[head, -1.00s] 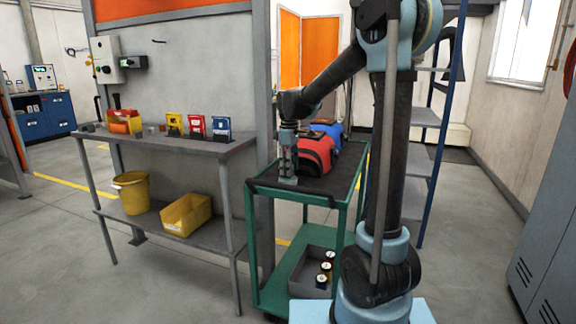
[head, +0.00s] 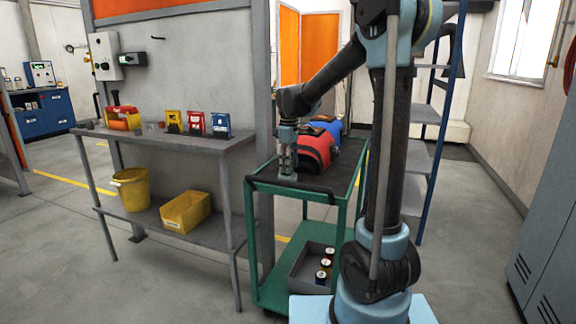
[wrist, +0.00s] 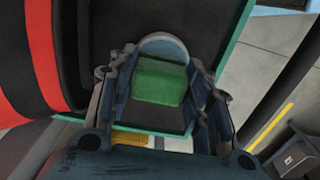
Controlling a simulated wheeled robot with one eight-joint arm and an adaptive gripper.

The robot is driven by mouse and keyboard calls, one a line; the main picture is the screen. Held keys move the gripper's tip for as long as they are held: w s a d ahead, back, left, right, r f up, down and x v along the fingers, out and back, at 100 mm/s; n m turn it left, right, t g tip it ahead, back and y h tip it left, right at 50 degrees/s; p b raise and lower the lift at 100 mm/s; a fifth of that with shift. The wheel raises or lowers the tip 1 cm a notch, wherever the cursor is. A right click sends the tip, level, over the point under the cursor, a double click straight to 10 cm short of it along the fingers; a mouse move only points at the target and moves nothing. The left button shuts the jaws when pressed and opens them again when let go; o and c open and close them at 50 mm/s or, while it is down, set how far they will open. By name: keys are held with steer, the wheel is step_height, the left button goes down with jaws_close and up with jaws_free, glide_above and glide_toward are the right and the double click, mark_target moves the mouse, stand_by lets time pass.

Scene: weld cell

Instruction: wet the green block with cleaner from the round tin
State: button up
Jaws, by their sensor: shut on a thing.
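The green block (wrist: 160,82) sits between the fingers of my gripper (wrist: 162,100) in the wrist view, and the fingers are shut on it. In the head view my gripper (head: 287,173) is low over the near end of the green cart's dark top; the block cannot be made out there. A rounded grey-blue shape (wrist: 165,46) shows just beyond the block in the wrist view; I cannot tell whether it is the round tin. I cannot make out the tin for certain in the head view.
A red bag (head: 316,152) and a blue bag (head: 330,130) stand on the green cart (head: 255,225) close to my gripper. Its lower shelf carries a grey tray (head: 305,268) with small cans. A bench (head: 165,142) with several boxes is at left, with a yellow bucket (head: 131,188) below.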

steer(key=shift+f, duration=0.4)
stand_by(1.3)
steer(key=shift+r, duration=3.5)
